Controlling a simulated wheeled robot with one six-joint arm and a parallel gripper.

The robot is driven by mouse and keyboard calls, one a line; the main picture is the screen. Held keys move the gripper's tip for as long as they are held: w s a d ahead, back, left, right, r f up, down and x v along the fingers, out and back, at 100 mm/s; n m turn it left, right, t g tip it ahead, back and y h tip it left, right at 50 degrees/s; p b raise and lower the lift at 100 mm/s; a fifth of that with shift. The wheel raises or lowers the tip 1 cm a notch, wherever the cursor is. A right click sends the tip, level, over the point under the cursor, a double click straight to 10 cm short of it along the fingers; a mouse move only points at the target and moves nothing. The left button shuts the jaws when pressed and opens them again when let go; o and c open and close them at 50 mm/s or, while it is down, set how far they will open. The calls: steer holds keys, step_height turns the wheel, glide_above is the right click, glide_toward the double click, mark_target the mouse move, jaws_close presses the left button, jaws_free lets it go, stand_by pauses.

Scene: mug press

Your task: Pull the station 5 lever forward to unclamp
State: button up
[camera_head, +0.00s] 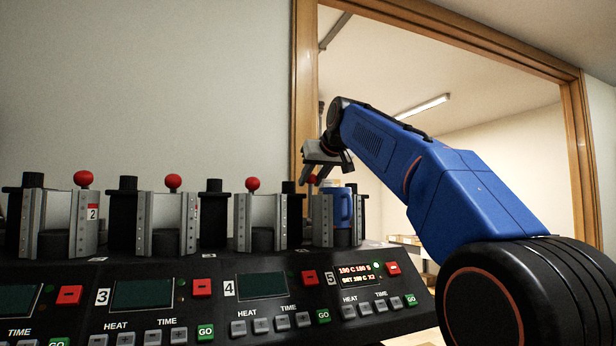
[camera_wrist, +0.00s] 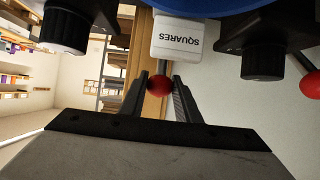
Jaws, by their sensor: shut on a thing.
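The station 5 lever ends in a red ball knob (camera_head: 312,179), seen in the head view behind my gripper (camera_head: 317,174). In the wrist view the knob (camera_wrist: 159,85) sits between the two dark fingers of my gripper (camera_wrist: 160,82), which are shut on it. The lever rod runs from the knob toward the white block marked "SQUARES" (camera_wrist: 180,42). A blue mug (camera_head: 341,207) stands in the station 5 press, and a blue surface fills the top of the wrist view. The station 5 display (camera_head: 355,274) is lit with red digits and a green light.
Neighbouring presses carry red lever knobs, at station 4 (camera_head: 253,184), station 3 (camera_head: 173,181) and one marked 2 (camera_head: 83,178). The black control panel (camera_head: 215,318) runs along the front. A wooden frame (camera_head: 305,80) edges the opening behind.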

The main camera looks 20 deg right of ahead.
mark_target(312, 190)
steer(key=shift+s, duration=0.1)
steer(key=shift+s+f, duration=0.15)
steer(key=shift+s, duration=1.05)
steer(key=shift+s+f, duration=0.2)
steer(key=shift+s, duration=0.3)
steer(key=shift+s+f, duration=0.2)
steer(key=shift+s, duration=0.3)
steer(key=o, duration=0.7)
steer(key=shift+s+r, duration=0.3)
steer(key=shift+r, duration=0.7)
steer(key=shift+s+r, duration=0.3)
steer(key=shift+r, duration=0.65)
steer(key=shift+s+r, duration=0.3)
steer(key=shift+r, duration=0.7)
